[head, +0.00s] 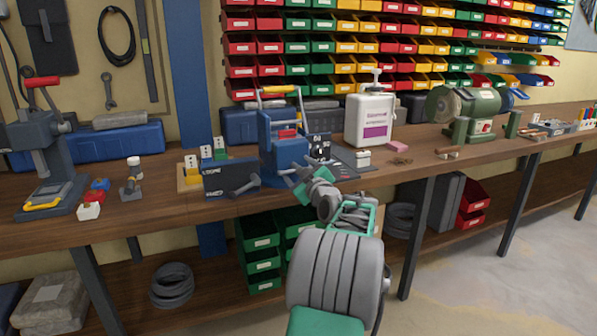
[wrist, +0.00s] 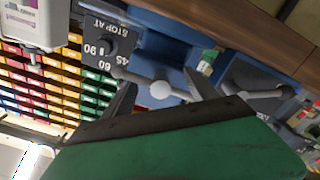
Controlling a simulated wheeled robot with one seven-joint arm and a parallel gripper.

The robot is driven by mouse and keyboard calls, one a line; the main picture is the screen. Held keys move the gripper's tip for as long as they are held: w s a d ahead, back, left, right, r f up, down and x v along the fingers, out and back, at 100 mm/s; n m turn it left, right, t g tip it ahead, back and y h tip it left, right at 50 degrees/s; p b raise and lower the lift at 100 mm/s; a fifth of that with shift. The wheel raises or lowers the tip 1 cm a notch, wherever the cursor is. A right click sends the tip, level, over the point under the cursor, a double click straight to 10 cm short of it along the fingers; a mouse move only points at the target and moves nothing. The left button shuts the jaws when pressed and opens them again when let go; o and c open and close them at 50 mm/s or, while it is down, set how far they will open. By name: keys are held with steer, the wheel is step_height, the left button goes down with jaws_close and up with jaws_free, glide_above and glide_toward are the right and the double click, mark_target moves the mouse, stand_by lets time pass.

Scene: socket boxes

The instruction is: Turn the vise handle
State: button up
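The blue vise (head: 284,160) stands at the front edge of the workbench in the head view, just beyond my gripper (head: 293,173). In the wrist view, a grey bar with a round ball end, apparently the vise handle (wrist: 160,90), lies in front of the gap between the fingers of my gripper (wrist: 161,93). The fingers are spread apart. I see no clear contact between them and the bar. In the head view my gripper covers this bar, so its angle there is hidden.
A dark lettered block (head: 229,178) with a grey lever stands left of the vise. A black angle sign (head: 319,148) stands just behind it at right. A white pump bottle (head: 370,118) and a green bench grinder (head: 470,112) stand farther right. Open floor lies at lower right.

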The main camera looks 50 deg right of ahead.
jaws_close()
stand_by(0.5)
